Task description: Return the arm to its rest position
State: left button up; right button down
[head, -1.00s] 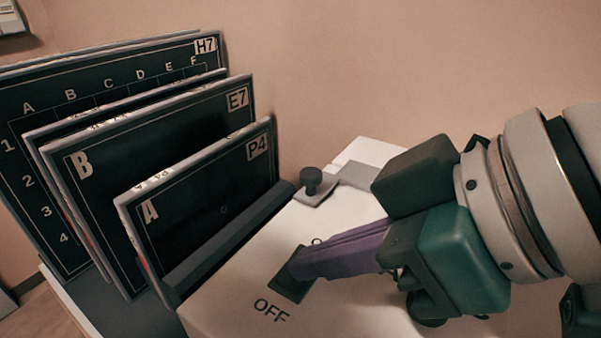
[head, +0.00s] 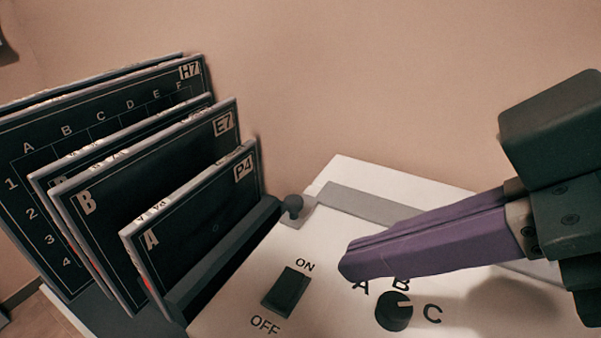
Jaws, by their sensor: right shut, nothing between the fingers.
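My right gripper (head: 345,268) comes in from the right, with its purple fingers closed together and nothing between them. It hangs above the white control box (head: 240,318), over the area beside the letters A and B. The fingertips are apart from the black ON/OFF rocker switch (head: 286,292), which lies to their lower left. My left gripper is not in view.
A black dial (head: 394,313) marked A, B, C is below the fingers. A small dark knob (head: 292,205) stands at the box's back. Several dark labelled plates (head: 190,235) stand in a rack at left. The wall (head: 400,80) is behind.

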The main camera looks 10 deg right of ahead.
jog(key=shift+s+d+r, duration=0.35)
jog(key=shift+s+r, duration=0.05)
jog(key=shift+r, duration=0.1)
